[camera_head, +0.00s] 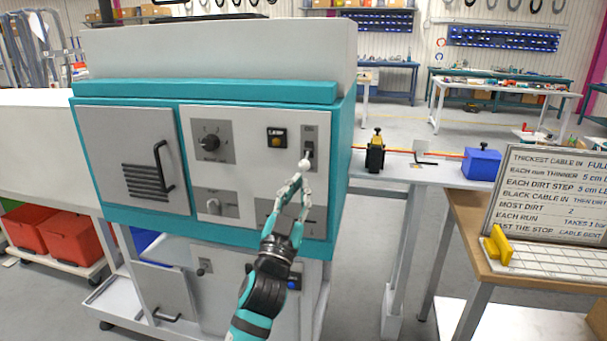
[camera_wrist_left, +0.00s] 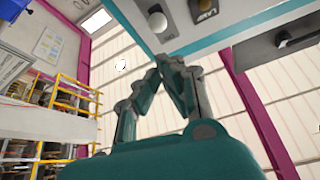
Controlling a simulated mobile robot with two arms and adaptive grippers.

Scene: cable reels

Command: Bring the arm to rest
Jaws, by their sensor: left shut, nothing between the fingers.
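My left arm with its left gripper (camera_head: 301,182) reaches up in front of the teal and grey machine (camera_head: 240,190). The gripper is shut and empty, its fingers pointing up. Its tips are just below a white ball knob (camera_head: 305,160) under a dark slot at the right of the control panel; I cannot tell whether they touch it. In the left wrist view the fingertips (camera_wrist_left: 166,62) meet, and the white knob (camera_wrist_left: 157,21) shows just above them, apart from them in the picture. My right gripper is not in view.
The panel carries a rotary dial (camera_head: 210,141) and a yellow button (camera_head: 277,138). To the right, a bench holds a black and brass device (camera_head: 375,154) on an orange cable and a blue box (camera_head: 481,164). A wooden table with a lettered board (camera_head: 550,190) stands front right.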

